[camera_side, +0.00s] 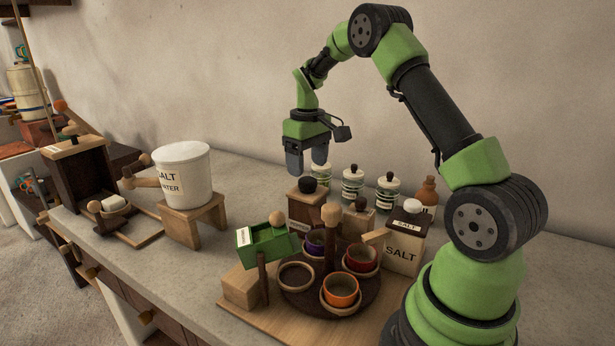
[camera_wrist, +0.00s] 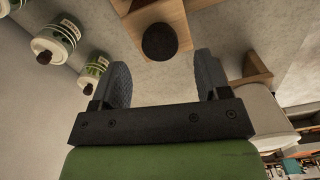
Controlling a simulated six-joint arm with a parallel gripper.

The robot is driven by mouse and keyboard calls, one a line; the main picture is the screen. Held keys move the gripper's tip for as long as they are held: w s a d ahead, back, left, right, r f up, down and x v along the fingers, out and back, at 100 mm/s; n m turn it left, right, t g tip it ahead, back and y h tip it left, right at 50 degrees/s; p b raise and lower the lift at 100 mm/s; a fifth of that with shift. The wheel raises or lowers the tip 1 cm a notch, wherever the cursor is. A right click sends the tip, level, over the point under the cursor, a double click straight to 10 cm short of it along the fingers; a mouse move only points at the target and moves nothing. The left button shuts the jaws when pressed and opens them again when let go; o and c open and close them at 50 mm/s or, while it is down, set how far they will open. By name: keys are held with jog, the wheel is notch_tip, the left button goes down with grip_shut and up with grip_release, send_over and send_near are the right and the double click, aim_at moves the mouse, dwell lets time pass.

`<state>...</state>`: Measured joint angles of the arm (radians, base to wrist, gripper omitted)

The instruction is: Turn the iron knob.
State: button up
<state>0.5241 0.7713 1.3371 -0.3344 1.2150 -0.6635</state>
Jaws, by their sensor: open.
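The dark, round iron knob (camera_side: 314,184) sits on top of a wooden box (camera_side: 306,212) with a pale label, near the back of the worktop. In the wrist view the knob (camera_wrist: 160,41) shows as a black disc on wood, roughly centred between the fingers and beyond their tips. My gripper (camera_side: 307,159) points down above the knob, with a gap between them in the side view. Its two fingers also show in the wrist view (camera_wrist: 163,70), apart and with nothing between them.
Striped jars (camera_side: 352,184) stand behind the box. In front is a round rack (camera_side: 318,303) of coloured cups with a tall wooden post (camera_side: 330,230). A green tray (camera_side: 268,242), a salt tin (camera_side: 404,246) and a white pot (camera_side: 183,172) on a wooden stand are nearby.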

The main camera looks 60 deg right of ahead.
aim_at(307, 179)
jog(key=shift+f, duration=1.95)
jog(key=c, duration=0.9)
jog(key=shift+m, duration=0.3)
